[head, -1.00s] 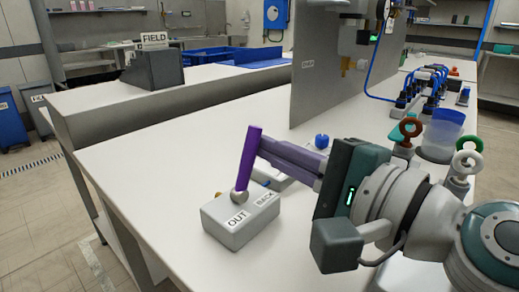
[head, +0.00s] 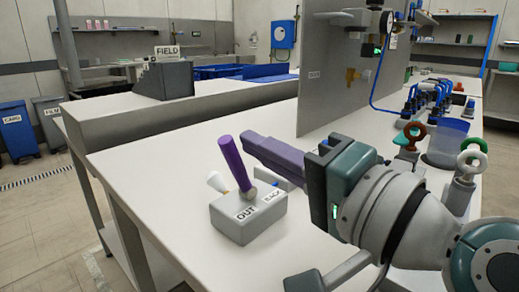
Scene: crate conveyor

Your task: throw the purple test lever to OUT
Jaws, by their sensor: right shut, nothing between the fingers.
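The purple test lever (head: 235,164) stands on a grey box (head: 236,226) on the white bench. The lever leans up and to the left, to the OUT side. My right gripper (head: 247,146) is shut and empty, its purple-grey fingers pointing left. Its tips are just right of the lever's upper part; I cannot tell whether they touch it. My left gripper is not in view.
A pale cone-shaped piece (head: 217,182) shows behind the box. A grey upright panel (head: 340,85) stands on the bench behind my gripper. The bench's front left is clear.

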